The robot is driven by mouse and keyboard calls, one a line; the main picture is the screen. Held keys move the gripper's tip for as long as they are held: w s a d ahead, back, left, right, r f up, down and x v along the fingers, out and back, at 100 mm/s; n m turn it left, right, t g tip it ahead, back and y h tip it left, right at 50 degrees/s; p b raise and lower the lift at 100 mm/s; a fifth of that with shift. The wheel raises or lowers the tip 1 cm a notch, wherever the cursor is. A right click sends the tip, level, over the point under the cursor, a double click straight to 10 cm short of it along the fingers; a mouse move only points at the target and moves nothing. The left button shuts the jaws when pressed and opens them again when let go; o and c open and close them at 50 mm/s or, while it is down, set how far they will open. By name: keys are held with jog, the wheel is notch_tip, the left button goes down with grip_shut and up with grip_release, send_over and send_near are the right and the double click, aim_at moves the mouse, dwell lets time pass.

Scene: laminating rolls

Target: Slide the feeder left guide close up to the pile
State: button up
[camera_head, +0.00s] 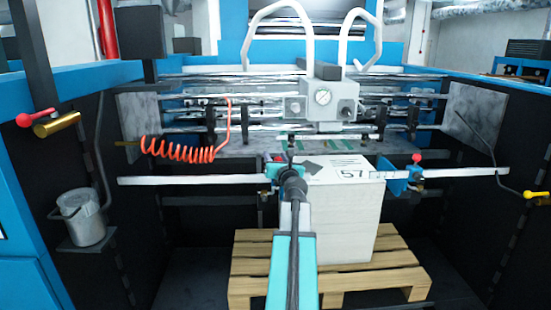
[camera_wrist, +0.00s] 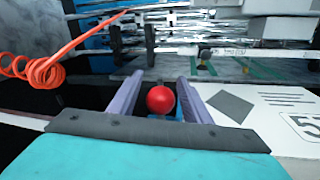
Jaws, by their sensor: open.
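The pile (camera_head: 345,215) is a white stack with a printed top sheet, standing on a wooden pallet. The left guide (camera_head: 269,171) is a small blue part on the rail at the pile's left side, largely hidden behind my arm. In the wrist view its red knob (camera_wrist: 160,99) sits between my two spread fingers, with dark space showing around it. My gripper (camera_wrist: 162,95) is open. The pile's top (camera_wrist: 250,110) lies just right of the right finger. I cannot tell whether the guide touches the pile. In the head view my gripper (camera_head: 288,170) hides most of this spot.
The rail (camera_head: 190,180) runs across the feeder. The right guide (camera_head: 396,179), blue with a red knob, is at the pile's right. An orange coiled hose (camera_head: 180,150) hangs left of the pile. The pallet (camera_head: 255,265) lies below. A grey suction head (camera_head: 325,100) is above and behind.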

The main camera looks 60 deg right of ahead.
grip_shut()
jog(key=shift+a+p, duration=0.1)
jog(key=shift+p, duration=0.25)
jog(key=shift+w, duration=0.15)
grip_release()
jog(key=shift+a, duration=0.1)
